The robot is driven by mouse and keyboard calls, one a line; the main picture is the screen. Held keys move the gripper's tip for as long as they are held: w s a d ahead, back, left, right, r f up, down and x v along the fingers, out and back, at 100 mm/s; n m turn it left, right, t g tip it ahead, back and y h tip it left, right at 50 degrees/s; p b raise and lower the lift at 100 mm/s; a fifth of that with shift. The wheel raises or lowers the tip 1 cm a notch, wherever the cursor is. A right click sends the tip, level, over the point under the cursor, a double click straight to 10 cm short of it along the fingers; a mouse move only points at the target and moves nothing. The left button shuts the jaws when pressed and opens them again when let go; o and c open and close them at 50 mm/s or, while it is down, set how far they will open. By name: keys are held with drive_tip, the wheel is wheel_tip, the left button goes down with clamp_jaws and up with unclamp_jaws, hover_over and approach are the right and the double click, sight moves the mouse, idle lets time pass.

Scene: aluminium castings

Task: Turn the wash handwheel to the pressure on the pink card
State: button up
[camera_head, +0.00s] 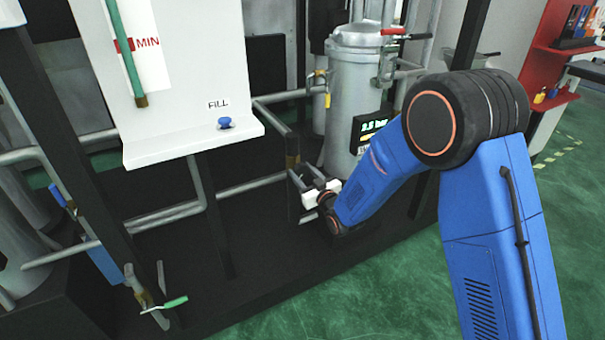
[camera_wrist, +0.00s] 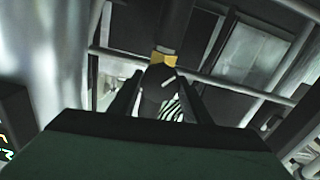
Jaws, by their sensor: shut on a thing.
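My gripper (camera_head: 299,181) is low in front of the grey vessel in the head view, at the dark post left of it. In the wrist view its two dark fingers (camera_wrist: 160,82) are shut on a dark rounded part with a pale mark, which looks like the wash handwheel (camera_wrist: 155,92). A yellow collar (camera_wrist: 163,57) sits just beyond it. The pressure display (camera_head: 374,125) glows green with a reading in bar, about 2.5 or 3.5; the first digit is unclear. My arm covers part of it. I cannot make out the pink card.
The grey vessel (camera_head: 356,85) with a red-handled lever (camera_head: 394,31) stands behind my gripper. A white panel (camera_head: 185,140) with a blue FILL knob (camera_head: 225,123) is at left. A green-handled valve (camera_head: 170,303) is low at left. Pipes and dark posts crowd the skid; green floor is open in front.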

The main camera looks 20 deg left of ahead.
drive_tip(key=n, duration=1.4)
drive_tip(key=shift+s+f+n, duration=0.1)
drive_tip(key=shift+n, duration=0.3)
idle(0.4)
drive_tip(key=o, duration=1.1)
drive_tip(key=v, duration=1.7)
drive_tip(key=shift+s+d, duration=0.1)
drive_tip(key=shift+d, duration=0.1)
